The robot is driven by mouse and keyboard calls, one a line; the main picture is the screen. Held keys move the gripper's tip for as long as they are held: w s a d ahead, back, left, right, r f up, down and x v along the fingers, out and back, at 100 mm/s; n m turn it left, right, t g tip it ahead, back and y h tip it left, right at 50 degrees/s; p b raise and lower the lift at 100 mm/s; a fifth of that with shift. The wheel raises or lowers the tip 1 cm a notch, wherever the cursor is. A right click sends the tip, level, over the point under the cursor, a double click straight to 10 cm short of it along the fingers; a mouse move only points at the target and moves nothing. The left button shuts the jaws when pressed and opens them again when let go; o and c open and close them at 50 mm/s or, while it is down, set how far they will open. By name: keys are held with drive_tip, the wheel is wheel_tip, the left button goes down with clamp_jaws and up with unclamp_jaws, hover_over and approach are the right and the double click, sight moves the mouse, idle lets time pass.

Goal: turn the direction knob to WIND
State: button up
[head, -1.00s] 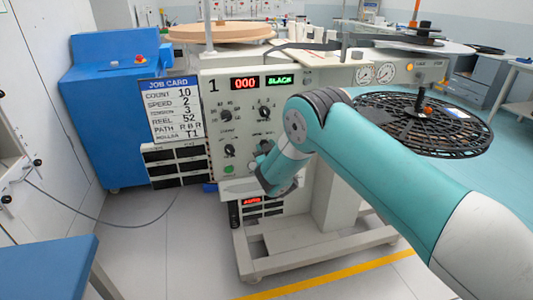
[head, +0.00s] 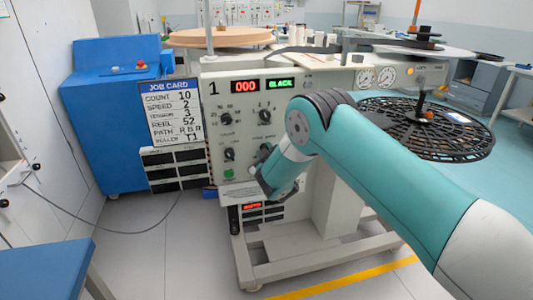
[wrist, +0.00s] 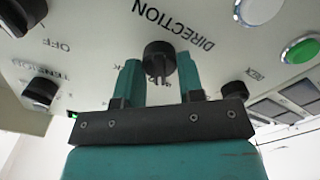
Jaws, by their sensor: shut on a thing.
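The direction knob (wrist: 159,52) is black and sits under the printed word DIRECTION in the wrist view. My gripper (wrist: 159,70) has its two teal fingers on either side of it, shut on the knob. I cannot read the WIND mark or tell exactly where the knob points. In the head view my gripper (head: 264,170) is at the lower right of the cream control panel (head: 244,133), and the arm and fingers hide much of that area.
Other black knobs (head: 226,118) and a green button (head: 229,172) share the panel, close to my gripper. Displays (head: 262,86) read 000 and BLACK. A job card (head: 170,110) stands to the left. A black spoked reel (head: 430,128) lies at the right, behind my arm.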

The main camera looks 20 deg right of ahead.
drive_tip(key=o, duration=0.9)
drive_tip(key=shift+s, duration=0.1)
drive_tip(key=s+b, duration=1.6)
drive_tip(key=s, duration=0.1)
drive_tip(key=shift+s, duration=0.1)
